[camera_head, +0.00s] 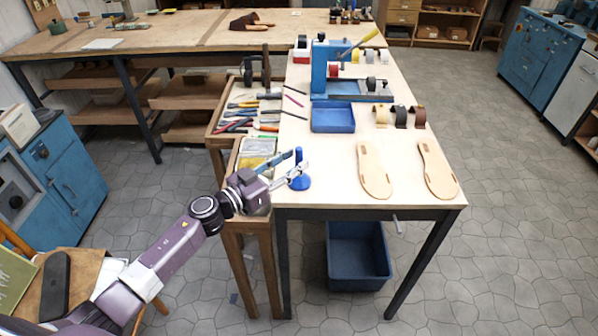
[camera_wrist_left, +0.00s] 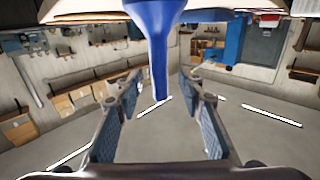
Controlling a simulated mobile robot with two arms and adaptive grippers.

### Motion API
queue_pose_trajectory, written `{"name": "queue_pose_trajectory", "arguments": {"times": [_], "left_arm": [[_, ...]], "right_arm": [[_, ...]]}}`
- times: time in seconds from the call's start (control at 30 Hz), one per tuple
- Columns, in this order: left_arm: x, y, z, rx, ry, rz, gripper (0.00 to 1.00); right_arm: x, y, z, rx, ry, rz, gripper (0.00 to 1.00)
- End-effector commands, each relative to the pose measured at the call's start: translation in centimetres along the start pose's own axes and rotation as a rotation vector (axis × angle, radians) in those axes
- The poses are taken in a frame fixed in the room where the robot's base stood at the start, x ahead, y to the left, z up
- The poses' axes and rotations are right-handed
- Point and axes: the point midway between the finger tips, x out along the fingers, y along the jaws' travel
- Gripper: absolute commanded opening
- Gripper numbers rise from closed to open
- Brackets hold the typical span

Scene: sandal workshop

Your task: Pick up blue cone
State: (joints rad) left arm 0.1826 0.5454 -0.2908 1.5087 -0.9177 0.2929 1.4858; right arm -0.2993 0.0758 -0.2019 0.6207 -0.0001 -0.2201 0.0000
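The blue cone (camera_head: 300,182) stands upright on its round base near the front left corner of the light wooden table. It also shows in the wrist view (camera_wrist_left: 156,35), upside down, with its narrow end reaching down between the finger tips. My left gripper (camera_head: 301,163) comes in from the left at the height of the cone's narrow upper part. Its two fingers (camera_wrist_left: 160,82) are apart, one on each side of the cone, with a gap to each. My right gripper is not in view.
Two sandal soles (camera_head: 376,172) lie right of the cone. A blue tray (camera_head: 332,117) and a blue press (camera_head: 322,67) stand farther back. A narrow side bench (camera_head: 225,140) with tools adjoins the table's left edge. A blue bin (camera_head: 357,256) is underneath.

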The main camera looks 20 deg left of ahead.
Motion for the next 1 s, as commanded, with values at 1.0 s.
{"name": "queue_pose_trajectory", "arguments": {"times": [1.0], "left_arm": [[2.5, 0.0, -0.1, 0.000, 0.000, -0.001, 0.00]], "right_arm": [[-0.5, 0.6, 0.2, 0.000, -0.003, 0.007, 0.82]]}}
